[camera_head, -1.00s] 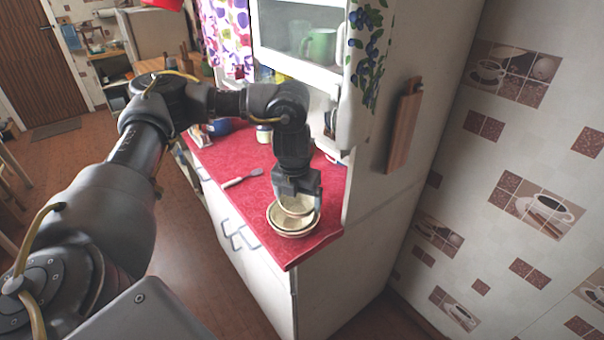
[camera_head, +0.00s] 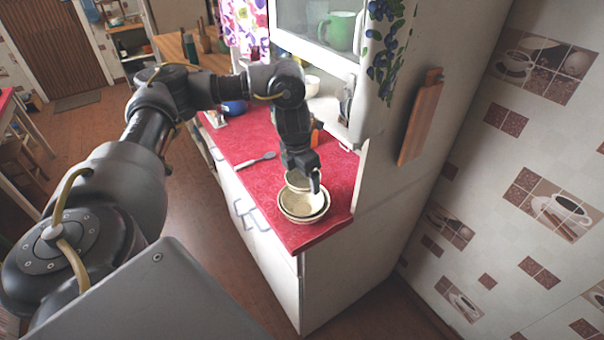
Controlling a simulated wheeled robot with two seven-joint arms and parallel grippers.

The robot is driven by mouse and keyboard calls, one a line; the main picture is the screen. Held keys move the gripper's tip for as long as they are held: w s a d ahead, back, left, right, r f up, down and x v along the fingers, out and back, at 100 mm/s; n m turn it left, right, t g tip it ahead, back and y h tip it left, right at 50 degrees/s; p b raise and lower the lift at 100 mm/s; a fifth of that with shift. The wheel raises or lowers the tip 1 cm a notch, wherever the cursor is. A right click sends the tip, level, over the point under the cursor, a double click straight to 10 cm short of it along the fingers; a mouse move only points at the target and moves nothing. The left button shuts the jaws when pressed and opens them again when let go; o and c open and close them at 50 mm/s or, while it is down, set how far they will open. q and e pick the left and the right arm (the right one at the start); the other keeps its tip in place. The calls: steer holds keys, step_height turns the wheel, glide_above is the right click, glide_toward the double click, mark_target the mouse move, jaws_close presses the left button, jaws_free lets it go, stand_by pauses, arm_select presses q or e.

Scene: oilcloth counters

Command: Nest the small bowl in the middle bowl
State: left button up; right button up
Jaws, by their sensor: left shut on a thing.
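My left gripper (camera_head: 303,176) points down over the near end of the red counter and is shut on the small cream bowl (camera_head: 296,184). The gripper partly hides this bowl. Below and slightly in front of it, the middle bowl (camera_head: 303,205) sits inside a larger bowl (camera_head: 302,220) on the counter. The small bowl overlaps the back rim of these bowls in the picture. I cannot tell whether it touches them. My right gripper is not in view.
A grey spatula-like utensil (camera_head: 256,160) lies on the red counter (camera_head: 316,236) left of the bowls. A blue pot (camera_head: 234,108) stands farther back. A white cabinet (camera_head: 300,40) with a green mug (camera_head: 341,30) hangs above. A cutting board (camera_head: 421,118) hangs at its side.

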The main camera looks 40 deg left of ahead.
mark_target(302, 186)
arm_select(q)
steer(key=shift+f+b, duration=1)
steer(key=shift+f, duration=0.45)
steer(key=shift+f+b, duration=0.35)
steer(key=shift+f, duration=0.3)
steer(key=shift+f, duration=0.35)
steer(key=shift+f+b, duration=0.35)
steer(key=shift+f, duration=0.05)
steer(key=shift+f+b, duration=0.3)
steer(key=shift+f, duration=0.3)
stand_by(0.6)
steer(key=shift+s+f, duration=0.3)
